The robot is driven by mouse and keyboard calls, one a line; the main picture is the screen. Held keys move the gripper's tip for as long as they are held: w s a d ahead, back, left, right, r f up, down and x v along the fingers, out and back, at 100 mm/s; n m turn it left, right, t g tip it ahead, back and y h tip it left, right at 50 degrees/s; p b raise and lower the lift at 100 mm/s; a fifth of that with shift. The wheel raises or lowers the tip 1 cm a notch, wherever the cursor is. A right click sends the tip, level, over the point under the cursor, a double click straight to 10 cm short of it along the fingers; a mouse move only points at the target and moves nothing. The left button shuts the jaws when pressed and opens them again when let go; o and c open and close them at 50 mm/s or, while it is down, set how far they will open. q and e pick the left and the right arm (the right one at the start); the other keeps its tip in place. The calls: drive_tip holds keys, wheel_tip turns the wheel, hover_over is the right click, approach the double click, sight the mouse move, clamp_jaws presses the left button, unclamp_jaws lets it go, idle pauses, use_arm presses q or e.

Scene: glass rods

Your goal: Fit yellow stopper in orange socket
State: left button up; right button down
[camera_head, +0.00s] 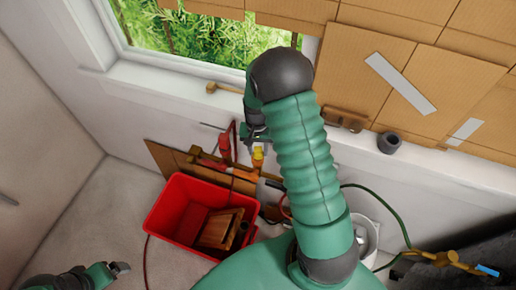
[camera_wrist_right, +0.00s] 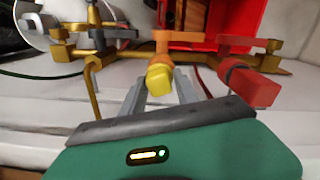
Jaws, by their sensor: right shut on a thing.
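The yellow stopper (camera_wrist_right: 158,82) is between the grey fingers of my right gripper (camera_wrist_right: 160,92) in the right wrist view, and the gripper is shut on it. It also shows in the head view (camera_head: 258,154), just below the right gripper (camera_head: 257,137). The orange socket (camera_wrist_right: 164,48) is right behind the stopper in the wrist view. The two overlap there, so I cannot tell whether the stopper is inside it. My left gripper (camera_head: 119,268) is low at the left of the head view, away from these things; its jaws are too small to read.
A brass pipe (camera_wrist_right: 120,52) runs behind the socket, with a red-handled fitting (camera_wrist_right: 250,85) to its right. A red crate (camera_head: 168,208) holding a wooden piece stands on the floor. A dark ring (camera_head: 389,143) sits on the sill. Floor at left is clear.

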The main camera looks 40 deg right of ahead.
sight(257, 148)
drive_tip(key=shift+a+f, duration=0.1)
drive_tip(key=shift+f, duration=0.25)
drive_tip(key=shift+f+b, duration=0.35)
drive_tip(key=shift+b, duration=0.15)
drive_tip(key=c, duration=1.2)
unclamp_jaws()
drive_tip(key=shift+r, duration=0.1)
wheel_tip(257, 148, up, 11)
drive_tip(key=p, duration=0.9)
drive_tip(key=shift+w, duration=0.1)
